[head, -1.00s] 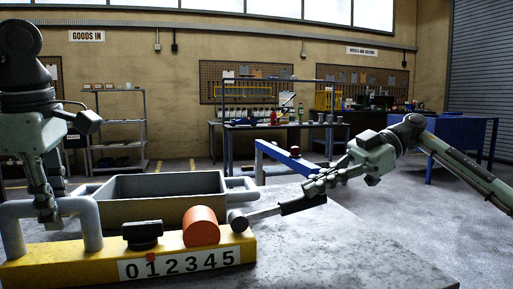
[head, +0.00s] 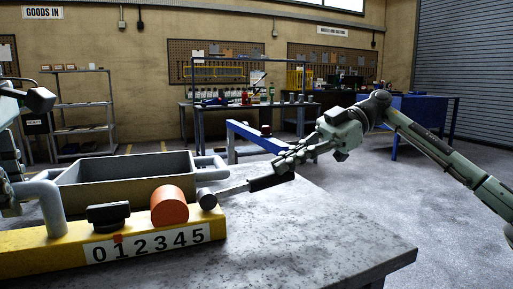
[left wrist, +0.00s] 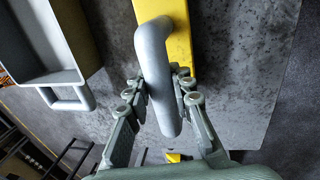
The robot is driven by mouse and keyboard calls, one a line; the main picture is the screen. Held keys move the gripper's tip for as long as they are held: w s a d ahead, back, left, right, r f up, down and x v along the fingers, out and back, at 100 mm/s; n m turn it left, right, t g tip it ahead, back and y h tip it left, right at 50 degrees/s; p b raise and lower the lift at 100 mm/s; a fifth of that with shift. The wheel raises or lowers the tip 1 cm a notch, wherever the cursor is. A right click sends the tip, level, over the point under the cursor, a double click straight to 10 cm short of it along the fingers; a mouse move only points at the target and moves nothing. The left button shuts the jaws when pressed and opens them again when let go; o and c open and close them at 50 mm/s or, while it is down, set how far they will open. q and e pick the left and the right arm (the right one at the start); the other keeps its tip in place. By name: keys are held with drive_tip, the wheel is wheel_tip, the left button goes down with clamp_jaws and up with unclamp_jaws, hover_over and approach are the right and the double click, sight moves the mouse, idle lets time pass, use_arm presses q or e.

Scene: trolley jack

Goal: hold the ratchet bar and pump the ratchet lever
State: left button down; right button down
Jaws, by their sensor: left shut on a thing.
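The ratchet bar is a yellow bar (head: 30,257) with a "012345" scale and a grey loop handle (head: 52,208) at its left end. My left gripper (head: 12,193) is at this handle, partly cut off by the picture edge. In the left wrist view its fingers (left wrist: 158,95) are shut on the handle (left wrist: 155,60), one on each side. The ratchet lever (head: 235,189), a metal rod with a black grip, sticks out right from the bar's right end, slightly raised. My right gripper (head: 284,163) is at the black grip; whether its fingers close on it is unclear.
An orange cylinder (head: 169,206) and a black knob (head: 108,215) sit on the bar. A grey open tray (head: 125,185) with side handles stands behind it. The grey tabletop (head: 310,238) is clear at the right. A blue beam (head: 258,139) is behind my right gripper.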

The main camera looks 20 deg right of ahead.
use_arm(q)
drive_tip(key=shift+a+f, duration=0.1)
drive_tip(key=shift+a, duration=0.05)
use_arm(e)
drive_tip(key=a+r+v, duration=0.1)
drive_tip(key=r+v, duration=0.1)
drive_tip(key=v, duration=0.9)
drive_tip(key=shift+s, duration=0.3)
drive_tip(key=shift+f, duration=0.1)
drive_tip(key=a+r+h, duration=0.6)
drive_tip(key=a+r, duration=0.5)
drive_tip(key=r, duration=0.1)
drive_tip(key=shift+a, duration=0.15)
